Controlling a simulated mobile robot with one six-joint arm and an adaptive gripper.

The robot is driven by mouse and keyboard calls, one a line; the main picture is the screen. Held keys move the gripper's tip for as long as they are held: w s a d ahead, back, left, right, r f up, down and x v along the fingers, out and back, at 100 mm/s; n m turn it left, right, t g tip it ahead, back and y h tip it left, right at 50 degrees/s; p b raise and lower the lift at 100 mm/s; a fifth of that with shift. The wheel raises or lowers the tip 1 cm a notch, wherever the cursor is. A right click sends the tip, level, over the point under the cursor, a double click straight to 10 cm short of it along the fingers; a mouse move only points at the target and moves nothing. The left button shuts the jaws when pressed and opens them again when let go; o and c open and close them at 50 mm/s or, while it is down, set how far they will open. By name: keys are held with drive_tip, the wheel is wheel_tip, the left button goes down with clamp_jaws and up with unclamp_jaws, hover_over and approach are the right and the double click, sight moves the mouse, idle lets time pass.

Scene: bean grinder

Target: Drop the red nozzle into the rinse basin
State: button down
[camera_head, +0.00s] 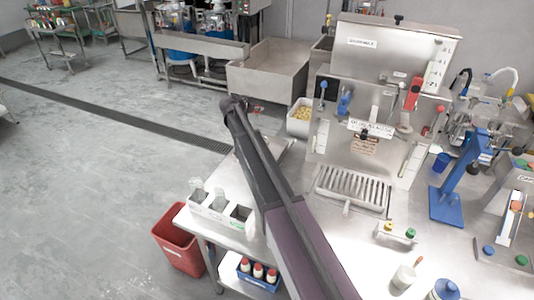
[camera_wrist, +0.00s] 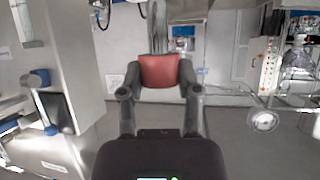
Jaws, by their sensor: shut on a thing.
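The red nozzle (camera_wrist: 160,70) is held between the two fingers of my gripper (camera_wrist: 159,78) in the wrist view. In the head view only a small reddish bit shows by my gripper (camera_head: 256,106), at the far end of my arm. A large open steel basin (camera_head: 262,84), which looks like the rinse basin, stands on the far side of the table. My gripper appears in front of its lower left part in the picture. Its height over the basin and the gap between them cannot be told.
A steel machine (camera_head: 345,135) with levers stands right of my arm. A white tub of yellowish pieces (camera_head: 300,119) sits beside it. A blue stand (camera_head: 447,204) is further right. A red bin (camera_head: 178,240) stands on the floor at left, where the floor is mostly clear.

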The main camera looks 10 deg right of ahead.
drive_tip(key=shift+d+r, duration=0.1)
drive_tip(key=shift+d, duration=0.25)
drive_tip(key=shift+f, duration=0.2)
wheel_tip(320, 180, down, 13)
drive_tip(key=b, duration=1.3)
drive_tip(key=shift+s, duration=0.35)
drive_tip(key=shift+a, duration=0.1)
drive_tip(key=shift+f+b, duration=3)
drive_tip(key=shift+b, duration=0.15)
drive_tip(key=shift+c, duration=1.1)
unclamp_jaws()
